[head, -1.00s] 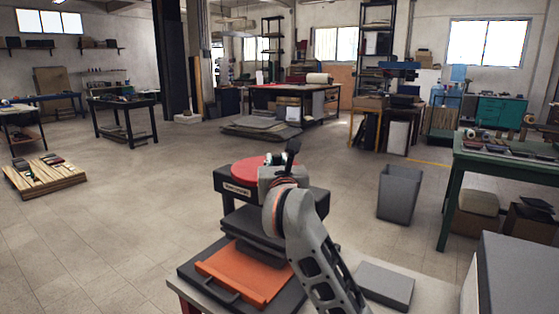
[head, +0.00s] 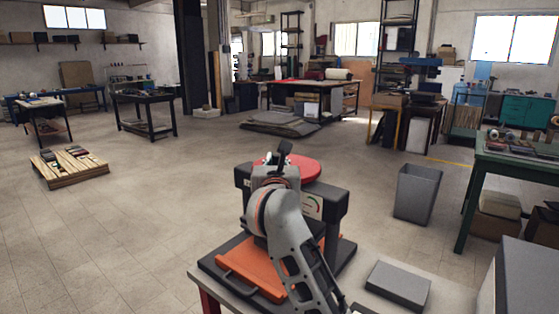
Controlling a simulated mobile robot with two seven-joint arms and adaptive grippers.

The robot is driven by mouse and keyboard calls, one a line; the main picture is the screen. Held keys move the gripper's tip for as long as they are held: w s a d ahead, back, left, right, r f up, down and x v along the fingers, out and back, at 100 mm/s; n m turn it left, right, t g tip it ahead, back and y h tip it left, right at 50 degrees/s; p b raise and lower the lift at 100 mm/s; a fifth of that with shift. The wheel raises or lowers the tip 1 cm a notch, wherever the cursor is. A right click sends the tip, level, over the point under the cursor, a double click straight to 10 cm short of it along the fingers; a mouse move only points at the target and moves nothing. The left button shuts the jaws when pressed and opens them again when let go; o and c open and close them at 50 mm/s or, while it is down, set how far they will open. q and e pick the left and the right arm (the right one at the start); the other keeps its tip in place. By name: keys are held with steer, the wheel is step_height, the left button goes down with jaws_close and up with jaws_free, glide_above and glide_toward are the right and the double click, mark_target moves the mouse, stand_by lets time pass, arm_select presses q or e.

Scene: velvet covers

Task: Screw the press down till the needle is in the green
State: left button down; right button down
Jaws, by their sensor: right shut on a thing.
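The press (head: 333,215) is a black frame on the table in front of me, with a flat red wheel (head: 305,169) on top. My right gripper (head: 279,158) is at the left near side of the wheel, shut on it; the fingers and wrist hide the exact contact. A pale gauge (head: 312,205) with red and green marks shows on the press front, partly behind my arm; its needle is too small to read. An orange cover piece (head: 250,270) lies on the dark press base, partly hidden by my arm. My left gripper is out of view.
A grey slab (head: 398,285) lies on the table right of the press. A grey bin (head: 417,193) stands on the floor beyond it. A green workbench (head: 480,183) is at the right. The floor left of the press is clear up to a wooden pallet (head: 70,172).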

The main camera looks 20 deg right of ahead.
steer(key=shift+a, duration=0.2)
stand_by(0.3)
steer(key=c, duration=2)
jaws_free()
steer(key=shift+w, duration=0.15)
steer(key=shift+o, duration=0.2)
steer(key=v, duration=0.7)
steer(key=shift+s, duration=0.3)
